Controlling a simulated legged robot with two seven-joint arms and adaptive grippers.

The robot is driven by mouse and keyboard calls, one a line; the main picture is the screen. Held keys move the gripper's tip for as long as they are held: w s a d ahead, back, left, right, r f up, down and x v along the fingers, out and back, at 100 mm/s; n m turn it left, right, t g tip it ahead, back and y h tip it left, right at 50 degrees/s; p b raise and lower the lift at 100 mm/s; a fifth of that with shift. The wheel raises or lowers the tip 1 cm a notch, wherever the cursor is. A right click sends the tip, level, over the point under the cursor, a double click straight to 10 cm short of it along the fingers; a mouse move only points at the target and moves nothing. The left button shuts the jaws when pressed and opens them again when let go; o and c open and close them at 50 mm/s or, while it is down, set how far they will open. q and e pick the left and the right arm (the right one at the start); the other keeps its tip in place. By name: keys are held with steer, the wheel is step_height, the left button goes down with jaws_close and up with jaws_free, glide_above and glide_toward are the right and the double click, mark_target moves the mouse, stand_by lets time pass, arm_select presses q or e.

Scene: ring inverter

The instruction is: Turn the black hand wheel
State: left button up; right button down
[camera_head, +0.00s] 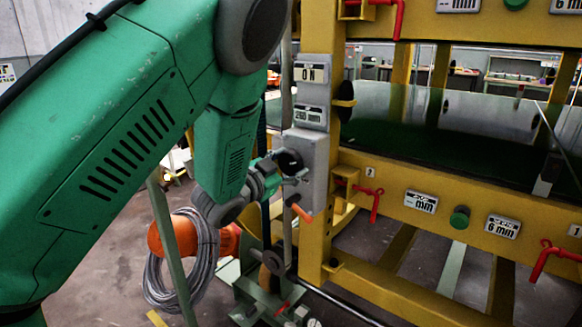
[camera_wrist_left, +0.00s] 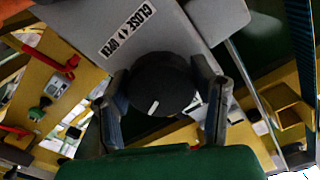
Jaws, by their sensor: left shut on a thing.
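The black hand wheel (camera_head: 289,161) sits on the side of a grey box (camera_head: 314,166) fixed to a yellow post. It also shows in the left wrist view (camera_wrist_left: 155,84) as a round black knob with a white mark, beside a CLOSE/OPEN label (camera_wrist_left: 133,28). My left gripper (camera_head: 284,174) is at the wheel. In the wrist view its two fingers (camera_wrist_left: 162,78) are on either side of the wheel, shut on it. Part of the wheel is hidden by the gripper in the head view. My right gripper is not in view.
An orange-tipped lever (camera_head: 301,212) hangs just below the wheel. The yellow frame (camera_head: 320,120) with red levers (camera_head: 372,200) stands to the right. A coil of grey cable (camera_head: 181,275) hangs low left. Green machine parts (camera_head: 262,295) stand below.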

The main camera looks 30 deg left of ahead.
arm_select(q)
steer(key=shift+f+m, duration=0.1)
steer(key=shift+m, duration=1.4)
steer(key=shift+b, duration=0.3)
steer(key=o, duration=1.2)
steer(key=s, duration=0.8)
steer(key=s+a, duration=0.1)
steer(key=s, duration=0.3)
